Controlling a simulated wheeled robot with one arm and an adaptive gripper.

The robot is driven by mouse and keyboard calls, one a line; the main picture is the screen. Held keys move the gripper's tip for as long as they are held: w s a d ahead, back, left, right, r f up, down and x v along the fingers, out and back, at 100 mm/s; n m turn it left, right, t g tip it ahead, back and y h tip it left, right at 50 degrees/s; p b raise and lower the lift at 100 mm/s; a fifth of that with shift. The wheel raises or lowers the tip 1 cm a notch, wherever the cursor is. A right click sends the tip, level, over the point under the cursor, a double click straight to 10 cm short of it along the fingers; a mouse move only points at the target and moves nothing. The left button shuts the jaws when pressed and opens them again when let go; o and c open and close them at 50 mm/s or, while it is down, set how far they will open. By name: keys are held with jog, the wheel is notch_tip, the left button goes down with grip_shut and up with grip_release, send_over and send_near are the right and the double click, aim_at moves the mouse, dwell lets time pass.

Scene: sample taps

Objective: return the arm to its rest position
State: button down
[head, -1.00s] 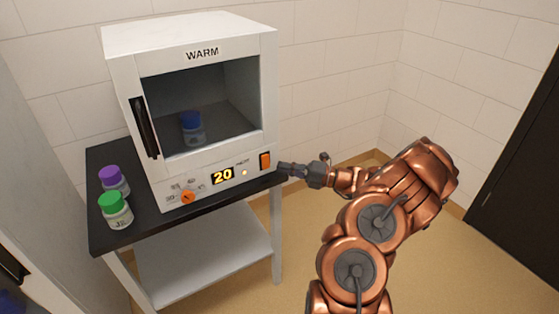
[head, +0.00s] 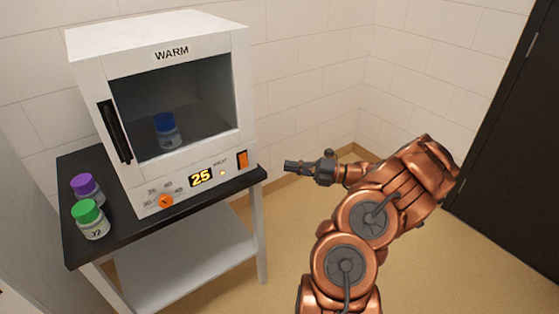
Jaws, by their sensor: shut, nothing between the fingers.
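My gripper (head: 289,165) is shut and empty, held in the air just right of the white warming cabinet (head: 232,57) marked WARM. Its dark fingers point left toward the cabinet's orange rocker switch (head: 242,159), with a gap between them. My copper arm reaches up from the bottom of the view and bends left at the top. The cabinet's display (head: 201,177) reads 25, with a small lit lamp beside it. An orange dial (head: 166,201) sits at the lower left of the panel.
A blue-capped bottle (head: 166,130) stands inside the cabinet behind the window. A purple-capped bottle (head: 86,188) and a green-capped bottle (head: 91,219) stand on the black-topped table (head: 125,238), left of the cabinet. Floor right of the table is clear up to a dark door (head: 503,130).

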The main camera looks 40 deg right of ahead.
jog(key=s+a+r+n+g+p, duration=0.1)
jog(key=s+a+r+n+g, duration=0.1)
jog(key=a+r+n+g, duration=0.45)
jog(key=s+a+r+n+g+p, duration=0.1)
jog(key=s+a+n+g, duration=0.15)
jog(key=a+n, duration=0.85)
jog(key=s+a+r+n+g+p, duration=0.1)
jog(key=a+r+n+g, duration=0.35)
jog(key=a, duration=0.95)
jog(key=s+a+n+g+h+p, duration=0.2)
jog(key=s+a+n+g+h, duration=0.3)
jog(key=s+n, duration=0.65)
jog(key=s+d+n+t+h+p, duration=0.1)
jog(key=s+d+n+h, duration=0.1)
jog(key=s+n, duration=0.3)
jog(key=s+d+n+t+h+p, duration=0.1)
jog(key=s+d+n+h, duration=0.2)
jog(key=s+n+h, duration=0.2)
jog(key=shift+s+r+n, duration=0.35)
jog(key=shift+s+n, duration=0.25)
jog(key=shift+n, duration=0.15)
